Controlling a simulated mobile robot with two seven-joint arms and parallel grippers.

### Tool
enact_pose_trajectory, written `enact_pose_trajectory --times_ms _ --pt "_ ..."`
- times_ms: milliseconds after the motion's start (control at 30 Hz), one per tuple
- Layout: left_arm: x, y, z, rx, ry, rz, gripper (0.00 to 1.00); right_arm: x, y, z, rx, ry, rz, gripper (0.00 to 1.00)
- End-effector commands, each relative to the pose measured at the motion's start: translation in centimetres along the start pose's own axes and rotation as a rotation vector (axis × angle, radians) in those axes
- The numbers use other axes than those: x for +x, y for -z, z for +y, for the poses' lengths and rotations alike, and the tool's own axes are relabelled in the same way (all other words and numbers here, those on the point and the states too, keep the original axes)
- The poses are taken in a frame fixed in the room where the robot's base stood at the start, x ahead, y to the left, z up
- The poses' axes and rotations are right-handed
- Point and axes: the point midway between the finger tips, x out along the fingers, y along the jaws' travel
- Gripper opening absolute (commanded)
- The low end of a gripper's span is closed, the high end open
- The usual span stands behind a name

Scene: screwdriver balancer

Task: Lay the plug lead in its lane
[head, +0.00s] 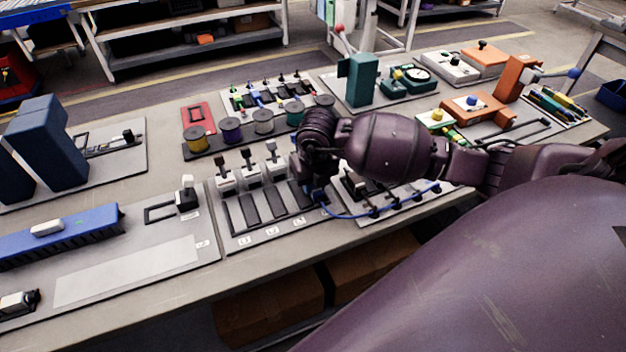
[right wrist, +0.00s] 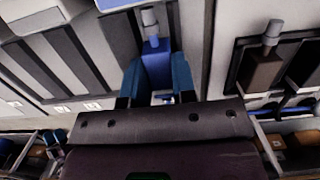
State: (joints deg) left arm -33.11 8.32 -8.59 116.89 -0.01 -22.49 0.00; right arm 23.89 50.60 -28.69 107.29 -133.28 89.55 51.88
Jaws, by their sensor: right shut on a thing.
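My right gripper (head: 318,192) is low over the right part of the lane board (head: 228,243). In the right wrist view its two teal fingers (right wrist: 155,85) are shut on a blue plug (right wrist: 157,62) with a grey tip. From the plug the blue lead (head: 395,207) runs right, along clips on the neighbouring panel; a piece of it shows in the right wrist view (right wrist: 292,112). Several dark lanes (head: 252,208) with numbered labels lie on the board, left of the gripper. The gripper hides part of the rightmost lanes. I cannot tell whether the plug touches the board. My left gripper is out of view.
Black levers on white blocks (head: 248,166) stand behind the lanes. A row of coloured spools (head: 231,131) is farther back. A blue rail (head: 55,236) and a panel with a slot and white-topped lever (head: 187,195) lie to the left. The table's front edge is close.

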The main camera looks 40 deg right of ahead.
Motion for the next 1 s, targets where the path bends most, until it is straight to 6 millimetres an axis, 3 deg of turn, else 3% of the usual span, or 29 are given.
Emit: enact_pose_trajectory --times_ms 333,367,567,900,1000 --pt "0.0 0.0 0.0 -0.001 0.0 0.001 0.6 0.0 0.0 0.0 0.0 0.0 -0.001 0.04" --pt "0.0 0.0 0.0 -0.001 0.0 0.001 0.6 0.0 0.0 0.0 0.0 0.0 -0.001 0.27" --pt "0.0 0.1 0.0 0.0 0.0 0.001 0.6 0.0 0.0 0.0 0.0 0.0 0.0 0.55" --pt "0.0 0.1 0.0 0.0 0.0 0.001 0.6 0.0 0.0 0.0 0.0 0.0 0.0 0.55" --pt "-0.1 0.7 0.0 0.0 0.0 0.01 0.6 -1.1 -0.1 0.0 0.0 0.0 -0.003 0.55"
